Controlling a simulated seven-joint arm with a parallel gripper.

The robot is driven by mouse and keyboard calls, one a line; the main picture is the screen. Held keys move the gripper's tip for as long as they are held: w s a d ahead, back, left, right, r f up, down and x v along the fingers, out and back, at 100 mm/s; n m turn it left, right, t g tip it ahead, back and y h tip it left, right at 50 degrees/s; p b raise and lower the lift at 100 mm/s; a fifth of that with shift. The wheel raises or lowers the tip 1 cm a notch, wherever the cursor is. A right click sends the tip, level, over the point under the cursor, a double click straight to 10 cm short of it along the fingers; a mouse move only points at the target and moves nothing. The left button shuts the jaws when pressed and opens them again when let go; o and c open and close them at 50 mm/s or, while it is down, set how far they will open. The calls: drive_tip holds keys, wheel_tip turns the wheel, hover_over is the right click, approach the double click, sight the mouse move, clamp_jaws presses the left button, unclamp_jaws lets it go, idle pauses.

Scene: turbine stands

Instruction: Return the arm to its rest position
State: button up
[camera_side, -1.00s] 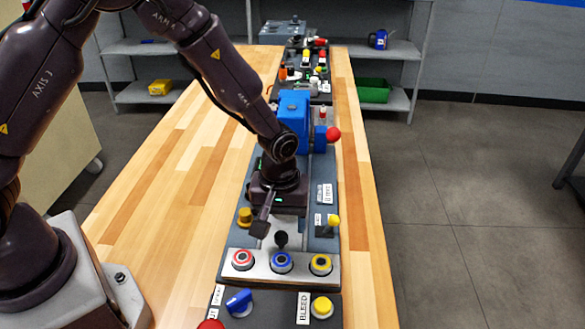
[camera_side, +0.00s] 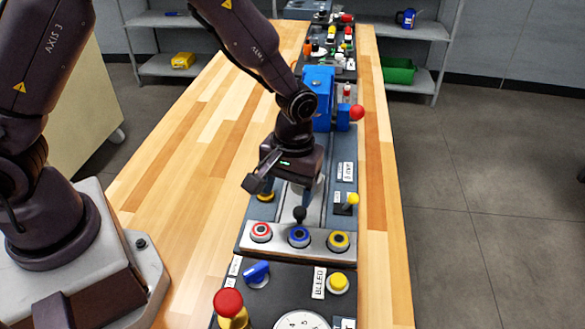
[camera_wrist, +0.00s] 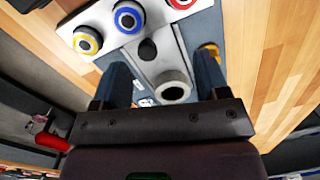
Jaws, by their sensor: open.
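My gripper (camera_side: 300,190) hangs pointing down above the grey control panel (camera_side: 322,208) on the wooden bench. In the wrist view its two fingers (camera_wrist: 163,78) stand wide apart with nothing held between them. Below and between them show a round pale post with a dark centre (camera_wrist: 172,86) and a black knob (camera_wrist: 148,49). The black knob also shows in the side view (camera_side: 299,213), just in front of the gripper. The gripper body hides part of the panel behind it.
A plate with red (camera_side: 261,231), blue (camera_side: 298,235) and yellow (camera_side: 339,240) buttons lies in front of the gripper. A blue block (camera_side: 318,98) with a red ball handle (camera_side: 357,112) stands behind. A red knob (camera_side: 229,301) rises at the front. The bench's left side (camera_side: 190,180) is clear.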

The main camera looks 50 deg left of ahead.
drive_tip(key=s+a+r+m+t, duration=0.3)
drive_tip(key=s+r, duration=0.4)
drive_tip(key=r, duration=0.5)
drive_tip(key=s+a+r+m+t, duration=0.3)
drive_tip(key=s+a+r, duration=0.2)
drive_tip(key=s+r, duration=0.3)
wheel_tip(320, 180, up, 4)
drive_tip(key=shift+s+a+r+t, duration=0.15)
drive_tip(key=shift+s+a+t, duration=0.15)
